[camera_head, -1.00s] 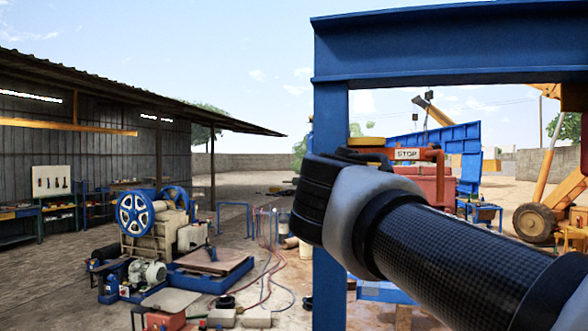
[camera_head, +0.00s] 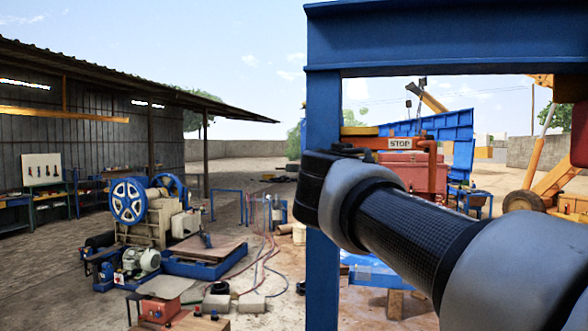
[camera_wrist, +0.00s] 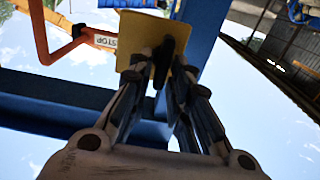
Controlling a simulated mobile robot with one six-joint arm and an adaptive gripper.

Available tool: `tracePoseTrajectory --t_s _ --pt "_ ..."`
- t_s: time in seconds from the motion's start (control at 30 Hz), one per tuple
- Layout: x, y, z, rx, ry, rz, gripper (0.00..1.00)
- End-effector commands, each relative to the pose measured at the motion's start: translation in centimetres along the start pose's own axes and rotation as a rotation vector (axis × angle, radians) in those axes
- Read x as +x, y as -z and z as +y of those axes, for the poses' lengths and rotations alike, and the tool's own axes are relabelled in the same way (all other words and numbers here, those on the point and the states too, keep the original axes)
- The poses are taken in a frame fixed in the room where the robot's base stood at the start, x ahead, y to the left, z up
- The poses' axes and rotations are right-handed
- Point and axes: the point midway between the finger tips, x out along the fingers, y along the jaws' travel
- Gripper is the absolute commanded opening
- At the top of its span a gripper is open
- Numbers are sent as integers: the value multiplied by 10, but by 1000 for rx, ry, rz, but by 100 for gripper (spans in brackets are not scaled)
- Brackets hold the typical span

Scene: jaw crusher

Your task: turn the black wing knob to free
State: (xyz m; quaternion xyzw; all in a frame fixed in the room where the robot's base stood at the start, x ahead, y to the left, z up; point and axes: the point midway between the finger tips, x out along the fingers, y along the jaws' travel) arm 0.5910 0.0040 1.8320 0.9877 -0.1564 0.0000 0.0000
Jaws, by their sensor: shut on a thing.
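The black wing knob (camera_wrist: 163,62) shows in the wrist view, standing in front of a yellow plate (camera_wrist: 139,30) by blue steelwork. My gripper (camera_wrist: 160,72) has its two fingers on either side of the knob and is shut on it. The fingers partly cover the knob, and its exact angle is hard to read. In the head view my arm hides the knob and the gripper behind its wrist, beside the blue post (camera_head: 322,272).
A blue beam (camera_head: 440,38) crosses above my arm. An orange bar with a STOP sign (camera_head: 400,143) stands behind. A machine with blue flywheels (camera_head: 129,201) stands at the left, with hoses and blocks on the ground. Open ground lies between.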

Motion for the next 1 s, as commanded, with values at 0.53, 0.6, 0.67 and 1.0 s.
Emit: tracePoseTrajectory --t_s 0.53,0.6,0.67,1.0 --pt "0 -2 -1 -67 0 0 0" --pt "0 -2 -2 -104 0 0 0" --pt "0 -2 -2 -146 0 1 0" --pt "0 -4 -7 -448 2 0 0"
